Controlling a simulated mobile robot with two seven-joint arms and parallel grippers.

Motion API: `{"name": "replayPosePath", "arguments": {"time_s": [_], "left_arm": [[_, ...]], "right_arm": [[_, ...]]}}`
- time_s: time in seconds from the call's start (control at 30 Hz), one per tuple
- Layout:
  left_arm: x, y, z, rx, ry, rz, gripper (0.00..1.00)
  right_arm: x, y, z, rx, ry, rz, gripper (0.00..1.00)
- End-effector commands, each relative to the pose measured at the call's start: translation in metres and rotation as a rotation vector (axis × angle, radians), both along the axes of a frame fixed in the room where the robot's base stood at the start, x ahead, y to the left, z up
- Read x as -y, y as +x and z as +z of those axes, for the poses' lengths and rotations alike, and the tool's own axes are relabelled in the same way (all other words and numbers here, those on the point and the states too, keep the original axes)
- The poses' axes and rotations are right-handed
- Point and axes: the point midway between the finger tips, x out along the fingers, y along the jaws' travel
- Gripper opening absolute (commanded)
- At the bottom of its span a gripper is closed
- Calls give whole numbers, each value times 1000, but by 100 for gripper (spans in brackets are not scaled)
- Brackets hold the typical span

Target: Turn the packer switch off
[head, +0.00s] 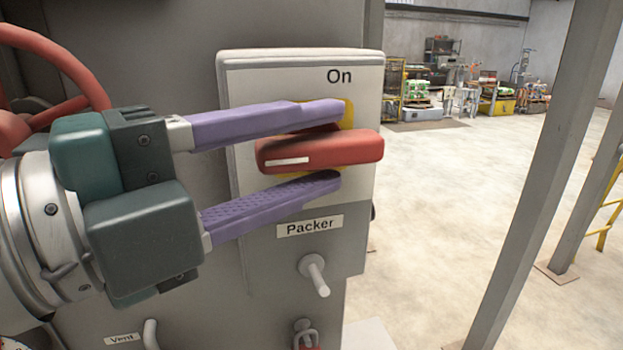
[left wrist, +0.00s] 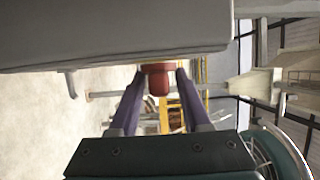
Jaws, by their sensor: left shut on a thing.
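The packer switch (head: 325,152) is a red bar handle with a white stripe, lying roughly level on a yellow plate (head: 347,113) on a pale panel. "On" is printed above it and a "Packer" label (head: 310,226) sits below. My left gripper (head: 338,145) has one purple finger above the handle and one below, and is shut on it. In the left wrist view the red handle (left wrist: 158,82) shows between the two fingertips. My right gripper is not in view.
A metal peg (head: 316,277) sticks out below the switch. A red handwheel (head: 75,60) is at the upper left, and a "Vent" label (head: 122,337) is low on the grey cabinet. A grey post (head: 535,180) stands to the right, with open floor around it.

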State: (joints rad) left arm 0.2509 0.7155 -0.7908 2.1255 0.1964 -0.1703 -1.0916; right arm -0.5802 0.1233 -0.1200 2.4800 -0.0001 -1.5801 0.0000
Motion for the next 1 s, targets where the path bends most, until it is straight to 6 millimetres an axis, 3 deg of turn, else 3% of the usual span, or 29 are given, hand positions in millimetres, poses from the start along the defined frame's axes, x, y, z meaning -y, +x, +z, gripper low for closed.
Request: {"name": "replayPosePath", "arguments": {"time_s": [0.5, 0.53, 0.6, 0.87, 1.0], "left_arm": [[-1, 2, -1, 5, -13, 7, 0], [-1, 2, -1, 5, -13, 7, 50], [-1, 2, -1, 5, -13, 6, 55], [-2, 0, -1, 5, -15, 4, 55], [-12, -7, -5, 3, -13, 6, 55]], "right_arm": [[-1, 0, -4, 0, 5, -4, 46], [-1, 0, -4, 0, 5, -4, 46], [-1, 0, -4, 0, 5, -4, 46], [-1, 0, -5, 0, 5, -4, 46], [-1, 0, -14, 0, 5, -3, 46]]}}
